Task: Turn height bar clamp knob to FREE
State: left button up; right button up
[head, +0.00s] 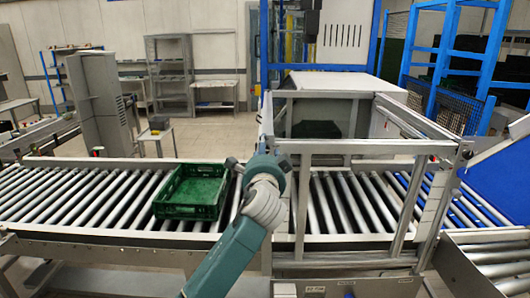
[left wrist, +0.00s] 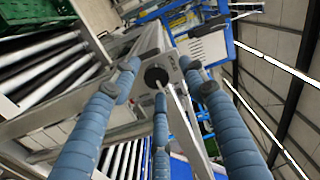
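A round black knob (left wrist: 157,77) sits on a grey metal plate in the left wrist view, with a metal bar running down beside it. My left gripper (left wrist: 159,82) has its three blue-grey fingers spread around the knob; gaps show between the fingertips and the knob. In the head view my left gripper (head: 262,160) is at the left post of the metal frame, and it hides the knob there. The knob's marking and setting cannot be read. The horizontal height bar (head: 365,147) spans the frame above the rollers. My right gripper is not in view.
A green crate (head: 192,191) stands on the roller conveyor (head: 85,190), left of my left gripper. Rollers also run beneath the metal frame (head: 300,215). A grey housing (head: 345,83) stands behind it.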

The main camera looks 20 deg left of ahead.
pick_arm(q)
jog(key=v, duration=1.2)
